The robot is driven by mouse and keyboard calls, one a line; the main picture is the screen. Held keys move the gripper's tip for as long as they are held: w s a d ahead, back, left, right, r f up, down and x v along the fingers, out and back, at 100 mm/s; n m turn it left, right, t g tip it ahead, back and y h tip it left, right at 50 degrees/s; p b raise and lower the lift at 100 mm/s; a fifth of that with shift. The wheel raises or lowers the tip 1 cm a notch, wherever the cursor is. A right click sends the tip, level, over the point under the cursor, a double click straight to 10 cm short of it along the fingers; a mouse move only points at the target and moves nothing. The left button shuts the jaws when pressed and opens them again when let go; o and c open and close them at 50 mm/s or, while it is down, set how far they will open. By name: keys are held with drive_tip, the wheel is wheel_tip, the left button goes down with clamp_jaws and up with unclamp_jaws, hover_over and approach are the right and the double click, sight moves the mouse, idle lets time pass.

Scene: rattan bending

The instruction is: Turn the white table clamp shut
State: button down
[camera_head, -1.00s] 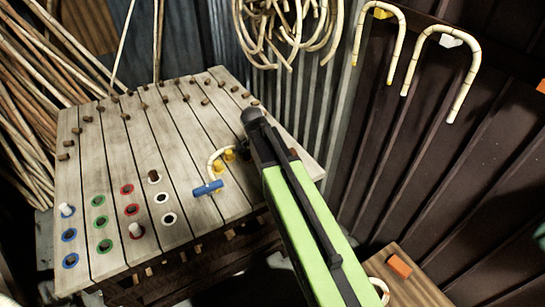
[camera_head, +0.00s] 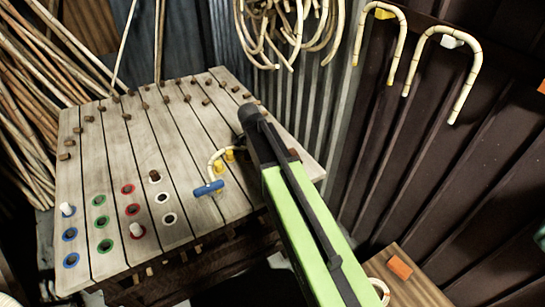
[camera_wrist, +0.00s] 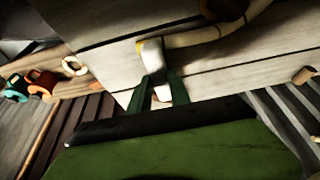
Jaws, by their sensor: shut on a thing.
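The white table clamp (camera_wrist: 152,54) shows in the wrist view at the near edge of the wooden table, by one end of a bent rattan cane (camera_wrist: 205,38). My gripper (camera_wrist: 162,90) has its two dark green fingers closed on the clamp's white lower part. In the head view my green arm hides the clamp and the gripper. How far the white clamp is turned cannot be told.
The slatted table (camera_head: 115,160) carries brown pegs and holes ringed in blue, green, red and white. Two bent canes (camera_head: 398,50) hang on the dark wall at right. Rattan poles (camera_head: 25,110) lean at left.

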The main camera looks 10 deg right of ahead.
drive_tip(key=c, duration=1.2)
unclamp_jaws()
drive_tip(key=shift+a, duration=0.1)
drive_tip(key=p+v, duration=1.6)
drive_tip(key=v, duration=0.1)
drive_tip(key=shift+r, duration=0.2)
